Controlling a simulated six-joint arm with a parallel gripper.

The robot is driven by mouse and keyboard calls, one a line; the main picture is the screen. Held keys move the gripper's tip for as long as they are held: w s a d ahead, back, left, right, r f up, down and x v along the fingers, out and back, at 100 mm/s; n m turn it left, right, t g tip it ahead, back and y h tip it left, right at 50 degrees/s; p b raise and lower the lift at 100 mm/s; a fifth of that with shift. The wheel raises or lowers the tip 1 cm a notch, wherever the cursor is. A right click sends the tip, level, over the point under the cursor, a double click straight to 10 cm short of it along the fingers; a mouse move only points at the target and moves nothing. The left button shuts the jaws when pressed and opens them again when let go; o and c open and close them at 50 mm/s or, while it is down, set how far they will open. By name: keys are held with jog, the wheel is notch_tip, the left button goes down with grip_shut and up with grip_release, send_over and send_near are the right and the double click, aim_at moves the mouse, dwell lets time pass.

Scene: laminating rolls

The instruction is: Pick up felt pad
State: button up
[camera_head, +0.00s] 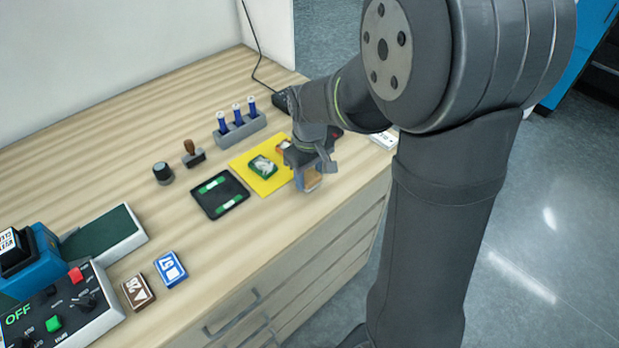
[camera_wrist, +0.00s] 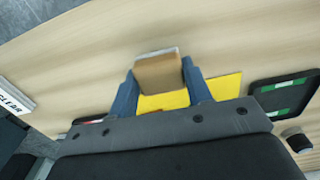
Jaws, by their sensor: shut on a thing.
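My gripper (camera_head: 311,176) is shut on a tan block with a pale edge, which I take to be the felt pad (camera_head: 313,181). It hangs over the front part of the wooden worktop, just right of the yellow mat (camera_head: 241,163). In the wrist view the felt pad (camera_wrist: 159,73) sits between the two blue-grey fingers of my gripper (camera_wrist: 160,80), with its broad tan face showing. Its height above the worktop is hard to tell.
A green and white item (camera_head: 263,167) lies on the yellow mat. Left of it is a black tray (camera_head: 219,193) with green strips. Behind stand a rack with blue-handled tools (camera_head: 239,128) and a stamp (camera_head: 193,155). A control box (camera_head: 75,305) is at left.

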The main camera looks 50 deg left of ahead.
aim_at(313, 176)
jog(key=r, duration=0.3)
jog(key=shift+w+d+r, duration=0.1)
jog(key=shift+w+d, duration=0.2)
jog(key=shift+d, duration=0.05)
jog(key=w+d+r, duration=0.5)
jog(key=d+r, duration=0.1)
jog(key=d, duration=0.3)
jog(key=shift+w+d+r, duration=0.15)
jog(key=shift+w, duration=0.1)
